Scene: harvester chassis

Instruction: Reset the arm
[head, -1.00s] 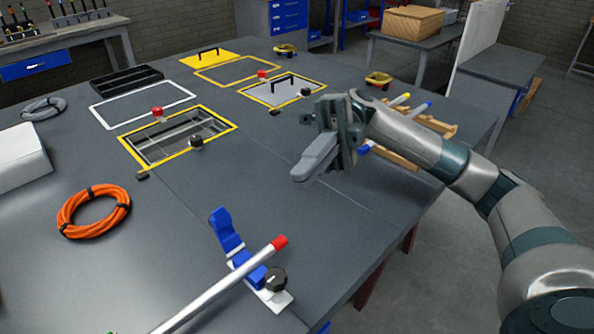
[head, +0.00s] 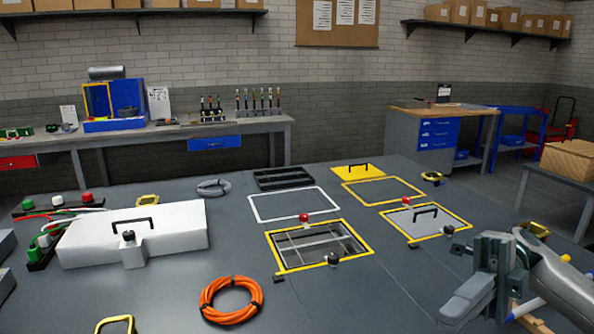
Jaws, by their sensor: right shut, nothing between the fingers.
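My right gripper (head: 470,296) is at the lower right of the head view, above the right part of the dark table. Its fingers are together with nothing between them. My right arm (head: 558,284) comes in from the right edge. My left gripper and left arm are out of the picture.
The table (head: 205,265) bears a yellow-framed opening (head: 290,268), a covered hatch (head: 402,220), an orange cable coil (head: 231,300), a white box (head: 180,240) with a handle, and a black tray (head: 284,178). A workbench (head: 185,131) stands behind. Bare tabletop lies between the opening and my gripper.

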